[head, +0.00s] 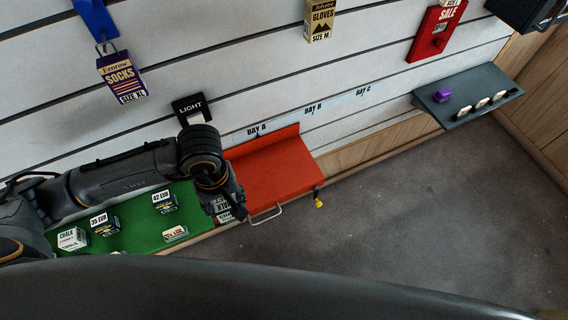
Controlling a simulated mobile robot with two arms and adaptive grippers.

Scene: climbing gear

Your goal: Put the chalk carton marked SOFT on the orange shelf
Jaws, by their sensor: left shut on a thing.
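The orange shelf (272,170) is a red-orange board on the slatted wall, with a raised back and a wire handle at its front. My left gripper (234,208) is by the shelf's left front corner, pointing down, and is shut on a small carton (223,216). That carton is white and dark and mostly hidden by the gripper; I cannot read its marking. Several cartons are on the green shelf, among them a white carton marked CHALK (71,239) at its left end. I cannot read SOFT on any carton. My right gripper is not in view.
The green shelf (140,219) adjoins the orange shelf's left side. It also bears cartons tagged 35 EUR (104,224) and 42 EUR (164,202). A yellow tab (319,203) hangs at the orange shelf's right corner. The orange top looks clear. A dark shelf (470,95) is far right.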

